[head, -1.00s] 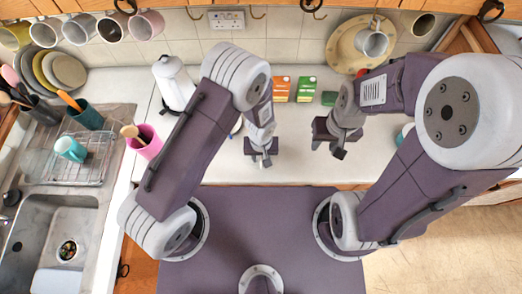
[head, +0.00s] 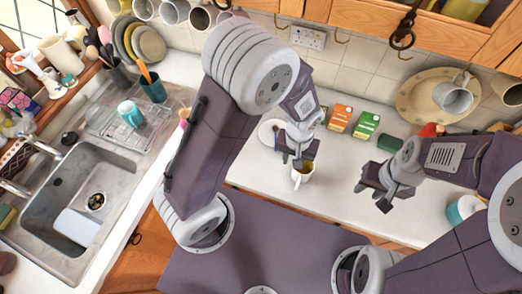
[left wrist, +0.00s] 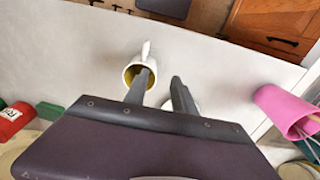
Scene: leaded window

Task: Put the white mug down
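The white mug (head: 303,176) with a yellowish inside is near the front of the white counter, below my left gripper (head: 296,158). In the left wrist view the mug (left wrist: 130,75) shows its handle pointing up the picture. My left gripper (left wrist: 163,82) has its two fingers apart. One finger overlaps the mug's opening and the other is to the right of it, clear of the mug. I cannot tell whether the first finger touches the mug. My right gripper (head: 377,193) looks open and empty over the counter, to the right.
Orange (head: 340,118) and green boxes (head: 366,125) stand at the back of the counter. A pink cup (left wrist: 285,108) with utensils is at the right in the left wrist view. The sink (head: 115,170) is at the left. Counter between the mug and the right gripper is clear.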

